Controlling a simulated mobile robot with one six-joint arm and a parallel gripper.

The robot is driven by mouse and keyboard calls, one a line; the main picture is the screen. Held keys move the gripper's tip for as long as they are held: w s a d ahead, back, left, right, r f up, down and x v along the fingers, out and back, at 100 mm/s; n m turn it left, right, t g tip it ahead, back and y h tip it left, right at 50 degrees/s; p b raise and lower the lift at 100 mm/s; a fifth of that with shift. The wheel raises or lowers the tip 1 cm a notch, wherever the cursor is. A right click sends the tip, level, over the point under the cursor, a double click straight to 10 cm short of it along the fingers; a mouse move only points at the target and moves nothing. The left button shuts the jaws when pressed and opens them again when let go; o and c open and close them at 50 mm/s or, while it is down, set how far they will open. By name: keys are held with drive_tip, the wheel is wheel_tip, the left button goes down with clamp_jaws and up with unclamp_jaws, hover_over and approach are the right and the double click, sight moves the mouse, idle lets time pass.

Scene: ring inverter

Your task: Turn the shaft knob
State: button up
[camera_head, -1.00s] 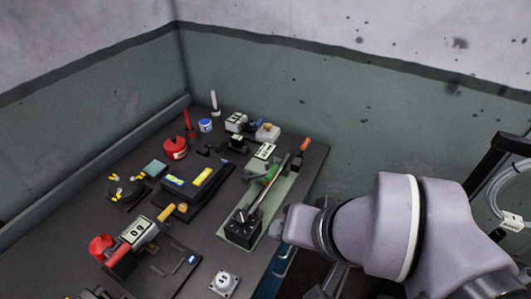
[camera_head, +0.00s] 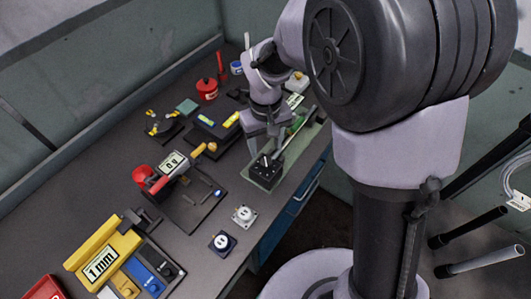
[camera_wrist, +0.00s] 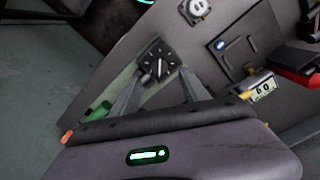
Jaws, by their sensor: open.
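A black box with a dial-like knob (camera_wrist: 157,62) on its top face shows in the wrist view, with white marks around the knob. I take this to be the shaft knob. In the head view the black box (camera_head: 264,170) stands at the front end of a green plate. My gripper (camera_head: 267,150) points down above it, with the fingers apart. In the wrist view my gripper (camera_wrist: 160,72) is open, one finger on each side of the knob. I cannot tell whether either finger touches it. Nothing is held.
A long rod (camera_head: 300,127) and a green handle (camera_wrist: 98,112) lie beside the box. The bench edge is close on the right.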

sight(266, 162)
wheel_tip(266, 162, down, 7)
drive_tip(key=shift+f+b, duration=0.1)
drive_tip(key=shift+b, duration=0.7)
clamp_jaws()
